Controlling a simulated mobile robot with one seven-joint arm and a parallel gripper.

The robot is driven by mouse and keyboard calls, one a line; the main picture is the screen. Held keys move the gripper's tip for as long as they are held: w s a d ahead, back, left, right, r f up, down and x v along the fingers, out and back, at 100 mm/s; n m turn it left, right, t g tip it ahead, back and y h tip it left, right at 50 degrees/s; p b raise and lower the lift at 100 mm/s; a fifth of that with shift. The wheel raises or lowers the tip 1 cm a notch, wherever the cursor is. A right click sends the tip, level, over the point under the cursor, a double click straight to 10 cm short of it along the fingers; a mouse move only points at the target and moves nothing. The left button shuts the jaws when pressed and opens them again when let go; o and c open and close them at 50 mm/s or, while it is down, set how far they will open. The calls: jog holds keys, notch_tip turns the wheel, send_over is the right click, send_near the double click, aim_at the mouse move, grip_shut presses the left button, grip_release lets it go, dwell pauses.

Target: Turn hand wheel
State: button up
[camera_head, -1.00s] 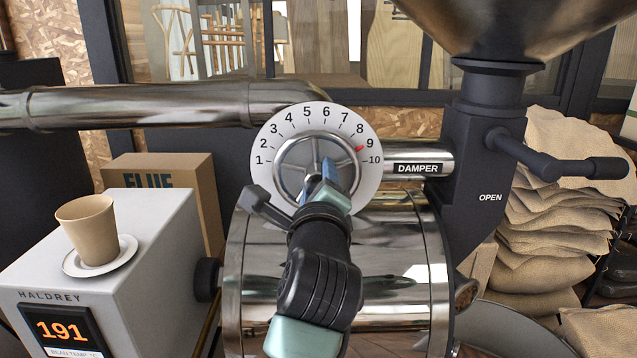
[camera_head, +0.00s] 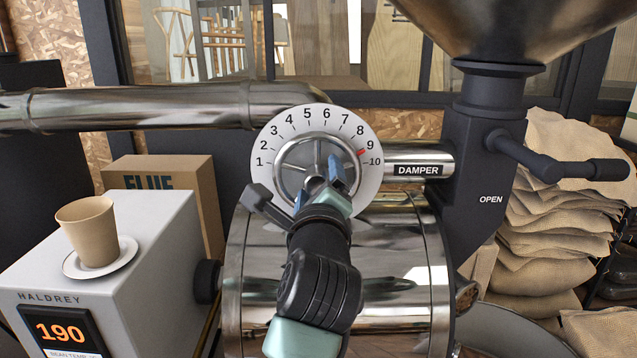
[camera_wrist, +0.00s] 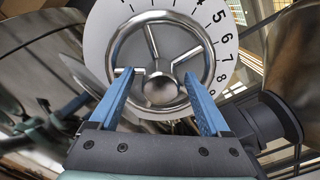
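The hand wheel (camera_head: 281,167) is a shiny metal ring with spokes and a round hub. It sits in front of a white dial (camera_head: 270,141) numbered 1 to 10, beside the DAMPER label (camera_head: 418,170). A red pointer (camera_head: 362,152) stands close to 9. My gripper (camera_head: 320,183) is in front of the wheel's lower part. In the wrist view my gripper (camera_wrist: 158,77) is open, its blue fingers on either side of the wheel's hub (camera_wrist: 160,89), with gaps between fingers and hub. Whether a finger touches a spoke or the rim cannot be told.
A grey HALDREY box (camera_head: 150,240) with a beige cup (camera_head: 88,230) on a saucer stands at left, before a cardboard box (camera_head: 160,180). A metal pipe (camera_head: 150,107) runs left of the dial. A dark lever (camera_head: 560,160) and sacks (camera_head: 550,235) are at right.

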jog(key=shift+s, duration=0.1)
jog(key=s+b, duration=0.4)
jog(key=s, duration=0.8)
jog(key=shift+s, duration=0.4)
